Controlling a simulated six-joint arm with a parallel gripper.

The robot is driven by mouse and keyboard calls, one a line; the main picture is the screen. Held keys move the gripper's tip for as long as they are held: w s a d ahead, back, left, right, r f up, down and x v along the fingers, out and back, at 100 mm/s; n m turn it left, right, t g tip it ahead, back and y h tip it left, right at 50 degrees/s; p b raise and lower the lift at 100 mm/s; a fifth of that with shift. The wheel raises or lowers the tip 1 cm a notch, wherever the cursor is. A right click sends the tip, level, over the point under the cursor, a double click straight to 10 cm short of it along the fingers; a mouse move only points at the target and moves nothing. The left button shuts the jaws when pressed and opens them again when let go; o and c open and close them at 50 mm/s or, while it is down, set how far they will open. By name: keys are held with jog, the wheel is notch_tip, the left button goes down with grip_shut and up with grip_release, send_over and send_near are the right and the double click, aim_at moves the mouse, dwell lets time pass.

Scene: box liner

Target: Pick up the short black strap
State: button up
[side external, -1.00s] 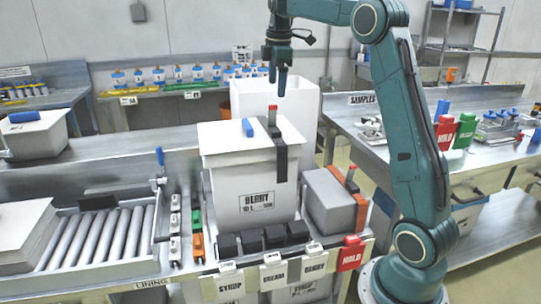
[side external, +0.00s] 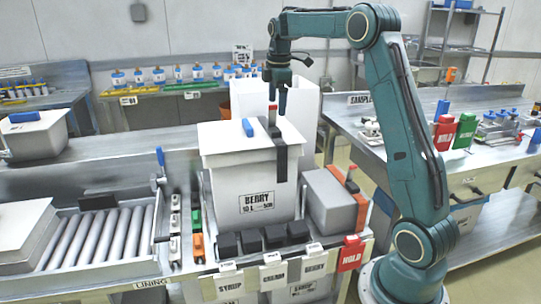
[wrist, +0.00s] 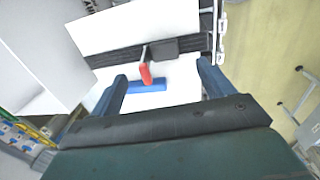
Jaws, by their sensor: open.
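A black strap (side external: 281,163) runs over the right end of the white lidded box marked BERRY (side external: 228,181) and down its front. Its buckle has an upright red-tipped lever (side external: 272,115). In the wrist view the strap (wrist: 110,55) crosses the white lid, with the buckle and red lever (wrist: 146,73) near its middle. My gripper (side external: 278,104) is open and points down just above the buckle. In the wrist view its two fingers (wrist: 163,72) stand wide apart, with the red lever and blue lid handle (wrist: 146,87) seen between them. Nothing is held.
A grey box (side external: 328,199) with an orange strap stands right of the white box. Several black blocks (side external: 262,239) line the front. A roller conveyor (side external: 98,238) lies left, with a blue-handled lever (side external: 160,158) beside it. A tall white bin (side external: 304,115) stands behind.

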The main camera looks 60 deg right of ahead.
aim_at(276, 129)
jog(key=shift+w+d+f, duration=0.1)
jog(key=shift+w+f, duration=0.05)
jog(key=shift+f, duration=1.4)
jog(key=shift+f, duration=0.15)
jog(key=shift+w+d+f, duration=0.1)
jog(key=shift+d+f, duration=0.05)
jog(key=shift+f, duration=2.3)
jog(key=shift+c, duration=0.3)
jog(key=c, duration=1.3)
jog(key=shift+r, duration=0.2)
